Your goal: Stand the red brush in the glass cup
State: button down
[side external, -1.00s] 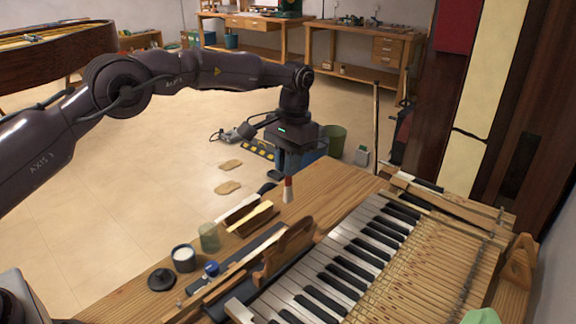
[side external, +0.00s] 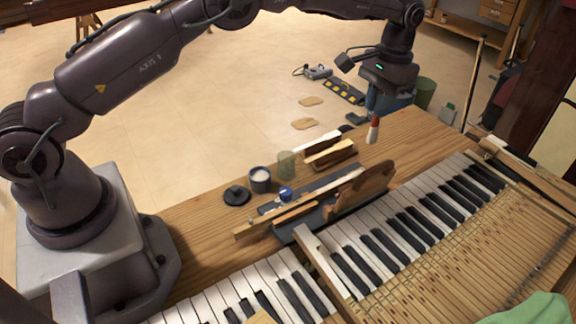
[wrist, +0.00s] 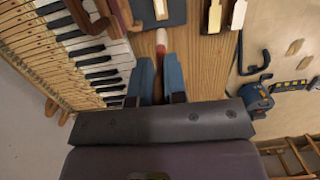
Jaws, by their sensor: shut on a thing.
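The red brush (side external: 373,132) hangs upright below my gripper (side external: 373,112), its pale tip down, over the far part of the wooden bench. My gripper is shut on the brush's upper end. In the wrist view the brush's red part (wrist: 161,38) shows just beyond the two blue fingers of my gripper (wrist: 158,62). The glass cup (side external: 286,164) is a greenish see-through tumbler, standing on the bench to the left of the brush and nearer the arm's base. The brush is clearly apart from the cup. I cannot make out the cup in the wrist view.
A dark cup with white contents (side external: 260,178) stands beside the glass. A black lid-like disc (side external: 236,195) and blue-topped item (side external: 286,194) are close by. Wooden blocks (side external: 330,153) lie between brush and cup. Piano keys (side external: 400,228) run along the right.

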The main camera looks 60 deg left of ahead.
dwell(0.3)
notch_tip(320, 180, up, 3)
jog(key=a, duration=0.3)
send_over(286, 166)
jog(key=a, duration=0.2)
jog(key=f, duration=0.2)
notch_tip(286, 166, down, 10)
jog(key=shift+w+f, duration=0.25)
jog(key=shift+w, duration=0.2)
dwell(0.4)
jog(key=shift+d, duration=0.1)
